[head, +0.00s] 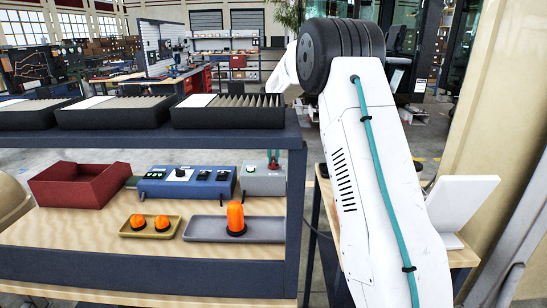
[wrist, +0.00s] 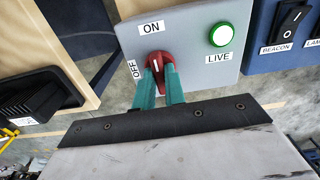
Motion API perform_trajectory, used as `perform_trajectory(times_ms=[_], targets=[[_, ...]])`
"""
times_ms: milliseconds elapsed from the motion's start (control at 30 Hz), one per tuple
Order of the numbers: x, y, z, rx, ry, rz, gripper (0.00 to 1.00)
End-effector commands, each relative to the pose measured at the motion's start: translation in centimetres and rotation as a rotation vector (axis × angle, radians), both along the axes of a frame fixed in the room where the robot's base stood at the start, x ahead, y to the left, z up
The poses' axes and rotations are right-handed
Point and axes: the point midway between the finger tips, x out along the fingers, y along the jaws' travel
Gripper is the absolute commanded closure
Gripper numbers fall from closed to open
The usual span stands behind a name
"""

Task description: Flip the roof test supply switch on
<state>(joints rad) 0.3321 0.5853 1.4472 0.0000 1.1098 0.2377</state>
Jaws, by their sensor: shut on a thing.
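The roof test supply switch is a red rotary knob (wrist: 155,60) on a grey box (wrist: 190,45), which also shows in the head view (head: 262,184). Its white mark points up, toward the ON label; the OFF label is at its left. The LIVE lamp (wrist: 222,34) at the knob's right looks bright, pale green with a green ring. My gripper (wrist: 160,82) has its two teal fingers closed on the sides of the knob. In the head view the fingers (head: 273,160) show small at the box, below the upper shelf.
A blue switch box (head: 187,183) stands left of the grey box. In front are a grey tray (head: 200,230) with an orange beacon (head: 236,217) and a yellow tray (head: 150,233) with two small orange lamps. A red bin (head: 80,183) is further left. The upper shelf (head: 150,138) hangs over them.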

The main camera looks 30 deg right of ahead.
Motion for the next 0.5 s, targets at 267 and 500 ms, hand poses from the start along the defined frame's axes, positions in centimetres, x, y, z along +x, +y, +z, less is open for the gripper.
perform_trajectory(times_ms=[267,500], targets=[[0.08,-0.03,0.13,-0.001,-0.004,-0.039,1.00],[0.09,-0.03,0.13,-0.001,-0.004,-0.041,1.00]])
